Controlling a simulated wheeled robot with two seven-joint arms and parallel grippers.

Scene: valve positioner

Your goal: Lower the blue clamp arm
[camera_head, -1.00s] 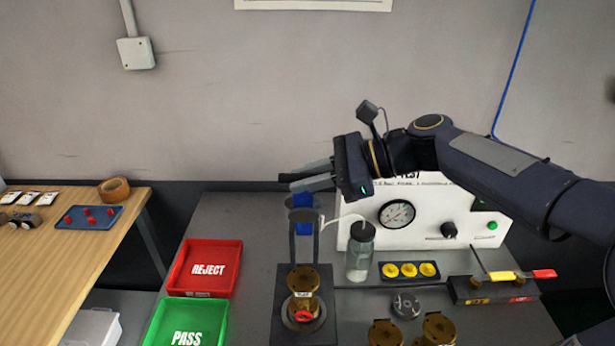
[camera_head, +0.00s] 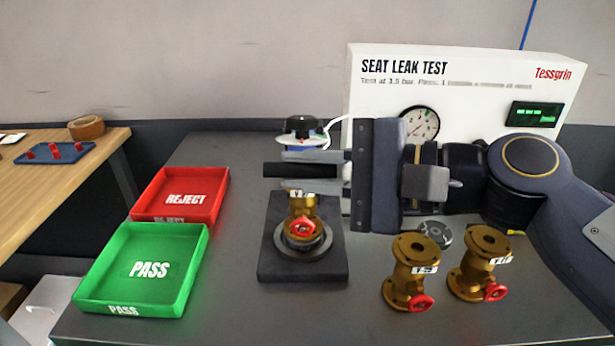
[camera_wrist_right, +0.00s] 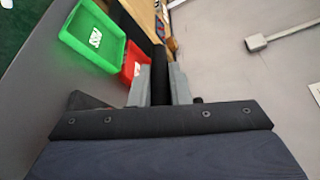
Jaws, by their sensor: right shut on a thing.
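My right gripper (camera_head: 300,170) comes in from the right over the test fixture, its fingers pointing left. It is shut on a black bar (camera_head: 270,171), which looks like the handle of the blue clamp arm. The bar also shows between the grey fingers in the right wrist view (camera_wrist_right: 160,82). Just behind it, a blue part of the clamp arm (camera_head: 287,142) shows under a black cap. A brass valve (camera_head: 301,207) with a red handwheel stands upright on the fixture base (camera_head: 272,262) below. The fingers hide whether the clamp touches the valve. My left gripper is out of view.
The red REJECT tray (camera_head: 220,193) and green PASS tray (camera_head: 196,270) stand to the left. Two brass valves (camera_head: 412,270) (camera_head: 479,262) stand at the right front. The white seat leak tester (camera_head: 460,95) is behind my arm. A white tube runs near the clamp.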

